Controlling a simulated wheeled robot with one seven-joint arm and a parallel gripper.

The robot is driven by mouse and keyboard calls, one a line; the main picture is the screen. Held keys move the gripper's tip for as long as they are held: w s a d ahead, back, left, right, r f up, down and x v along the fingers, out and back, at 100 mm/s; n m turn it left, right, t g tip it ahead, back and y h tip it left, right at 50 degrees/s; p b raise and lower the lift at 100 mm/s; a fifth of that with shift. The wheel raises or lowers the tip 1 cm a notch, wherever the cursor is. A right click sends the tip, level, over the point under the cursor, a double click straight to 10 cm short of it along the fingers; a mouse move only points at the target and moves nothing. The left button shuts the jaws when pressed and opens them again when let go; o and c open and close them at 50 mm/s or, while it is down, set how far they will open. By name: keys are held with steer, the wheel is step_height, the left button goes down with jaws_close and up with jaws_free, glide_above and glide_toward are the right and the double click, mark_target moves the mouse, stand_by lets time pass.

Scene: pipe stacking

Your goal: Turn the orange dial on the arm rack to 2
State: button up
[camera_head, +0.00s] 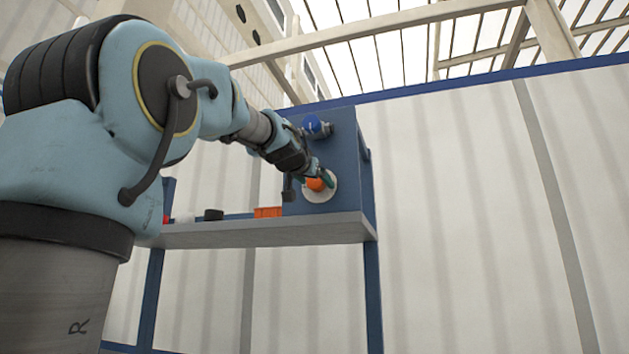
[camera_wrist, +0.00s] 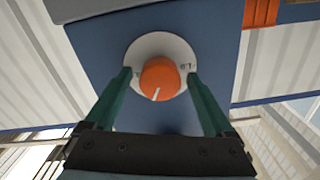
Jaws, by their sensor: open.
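The orange dial (camera_wrist: 160,78) sits on a round white plate (camera_wrist: 146,45) fixed to a blue panel in the wrist view. A pale pointer line shows on the dial, toward the bottom of the picture. Small marks show on the plate, but I cannot read them surely. My gripper (camera_wrist: 159,76) is open, with one green finger on each side of the dial; I cannot tell whether they touch it. In the head view the dial (camera_head: 316,184) is partly covered by my gripper (camera_head: 322,178), which reaches it from the left.
The blue rack panel (camera_head: 345,150) stands on a grey shelf (camera_head: 260,232). A blue round knob or valve (camera_head: 311,124) sticks out above the dial, close to my wrist. An orange crate (camera_head: 268,212) and a dark item (camera_head: 213,215) are on the shelf to the left.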

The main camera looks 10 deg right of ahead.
steer(key=shift+c, duration=0.3)
steer(key=c, duration=1.3)
steer(key=shift+n, duration=0.4)
steer(key=n, duration=0.5)
steer(key=shift+n+b, duration=0.3)
steer(key=n, duration=0.5)
steer(key=shift+p, duration=0.35)
steer(key=shift+n, duration=0.3)
steer(key=o, duration=1.4)
steer(key=shift+c, duration=0.2)
